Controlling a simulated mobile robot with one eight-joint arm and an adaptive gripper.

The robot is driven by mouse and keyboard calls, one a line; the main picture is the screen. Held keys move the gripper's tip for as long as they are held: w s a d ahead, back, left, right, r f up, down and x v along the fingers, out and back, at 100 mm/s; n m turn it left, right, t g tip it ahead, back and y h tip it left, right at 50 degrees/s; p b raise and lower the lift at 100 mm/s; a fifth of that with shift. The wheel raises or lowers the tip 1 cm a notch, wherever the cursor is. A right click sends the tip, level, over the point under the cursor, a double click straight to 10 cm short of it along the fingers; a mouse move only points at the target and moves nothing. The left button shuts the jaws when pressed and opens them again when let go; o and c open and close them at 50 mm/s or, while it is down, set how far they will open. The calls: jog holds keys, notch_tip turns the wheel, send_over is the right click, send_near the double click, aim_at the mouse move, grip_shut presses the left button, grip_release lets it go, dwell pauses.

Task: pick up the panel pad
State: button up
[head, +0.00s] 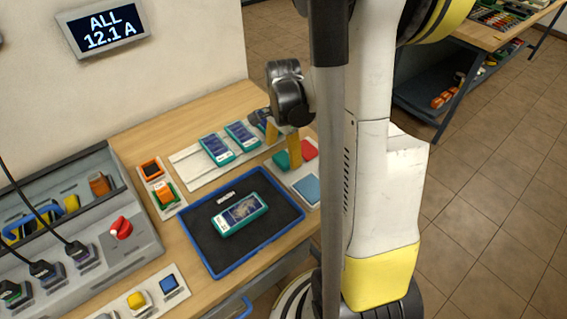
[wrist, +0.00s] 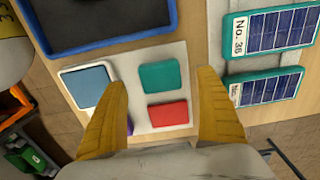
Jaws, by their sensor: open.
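My gripper (head: 284,148) is open and points down over a pale board (wrist: 141,116). In the wrist view its yellow fingers (wrist: 163,82) are spread, with a green pad (wrist: 160,76) and a red pad (wrist: 167,114) between them, apart from both. A blue pad with a white rim (wrist: 88,87) lies left of the left finger. Something purple is mostly hidden behind that finger. Teal-framed solar panels lie nearby: one marked No. 36 (wrist: 270,30), another below it (wrist: 268,87), and one on the tray in the head view (head: 240,214). Which piece is the panel pad I cannot tell.
A grey charging console with cables and a red knob (head: 120,228) stands at left. Orange and green blocks (head: 164,194) sit beside the tray. A wall display (head: 103,27) reads ALL 12.1 A.

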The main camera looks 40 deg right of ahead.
aim_at(284, 158)
notch_tip(284, 158, down, 4)
jog(key=shift+d+f+b, duration=0.15)
jog(key=shift+b, duration=0.75)
jog(key=c, duration=1.3)
notch_tip(284, 158, up, 5)
jog(key=p, duration=0.2)
jog(key=shift+s+p, duration=0.15)
jog(key=shift+p, duration=0.25)
jog(key=s+r+p, duration=0.1)
jog(key=s+r, duration=0.1)
jog(key=s, duration=0.1)
jog(key=s+r+p, duration=0.1)
jog(key=s+r, duration=0.1)
jog(key=s, duration=0.2)
jog(key=s+d+r+p, duration=0.1)
jog(key=s+r, duration=0.1)
jog(key=s, duration=0.2)
jog(key=shift+s+r+p, duration=0.1)
jog(key=shift+s+p, duration=0.1)
jog(key=shift+p, duration=0.1)
